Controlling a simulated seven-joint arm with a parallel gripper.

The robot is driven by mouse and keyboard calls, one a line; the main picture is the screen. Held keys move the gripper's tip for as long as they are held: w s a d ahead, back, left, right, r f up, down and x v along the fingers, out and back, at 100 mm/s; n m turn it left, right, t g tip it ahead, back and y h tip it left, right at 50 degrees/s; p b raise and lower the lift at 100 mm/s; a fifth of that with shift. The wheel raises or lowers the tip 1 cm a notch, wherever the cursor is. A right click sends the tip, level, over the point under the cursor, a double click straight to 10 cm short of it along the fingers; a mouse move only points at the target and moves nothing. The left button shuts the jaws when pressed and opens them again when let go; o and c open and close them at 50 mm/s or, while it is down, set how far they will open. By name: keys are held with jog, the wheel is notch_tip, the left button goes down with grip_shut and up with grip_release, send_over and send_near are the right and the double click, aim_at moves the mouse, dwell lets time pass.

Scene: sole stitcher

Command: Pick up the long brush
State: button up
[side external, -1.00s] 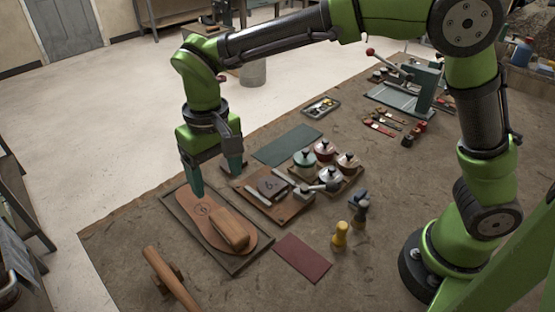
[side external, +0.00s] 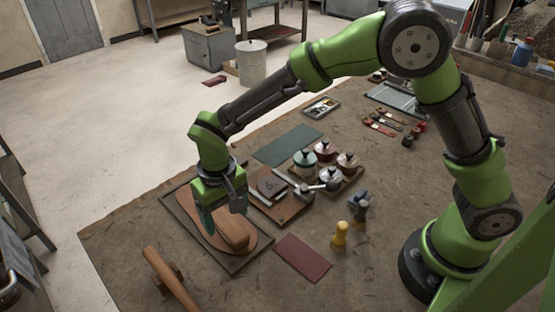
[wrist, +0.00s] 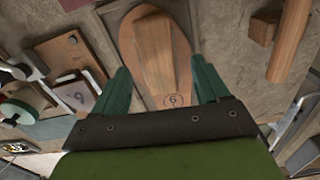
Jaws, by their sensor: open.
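A long wooden block (side external: 236,234), which looks like the long brush, lies on a tan shoe sole (side external: 205,235) in a shallow dark tray (side external: 232,268). Bristles cannot be made out. My gripper (side external: 222,217) is open above the sole, fingers pointing down, and partly covers the sole and block in the side view. In the wrist view the green fingers (wrist: 160,70) stand on either side of the block (wrist: 154,45), with space between. The sole (wrist: 130,42) shows around it. Whether the fingertips reach the block's height cannot be told.
A wooden cylinder with a side block (side external: 170,278) lies left of the tray. A board with tools (side external: 283,207), lidded pots (side external: 328,176), a dark red mat (side external: 303,258) and a yellow-handled tool (side external: 339,236) lie to the right.

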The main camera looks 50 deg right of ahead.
aim_at(228, 224)
jog(key=shift+d+f, duration=0.1)
jog(key=shift+f, duration=1.8)
jog(key=c, duration=1.1)
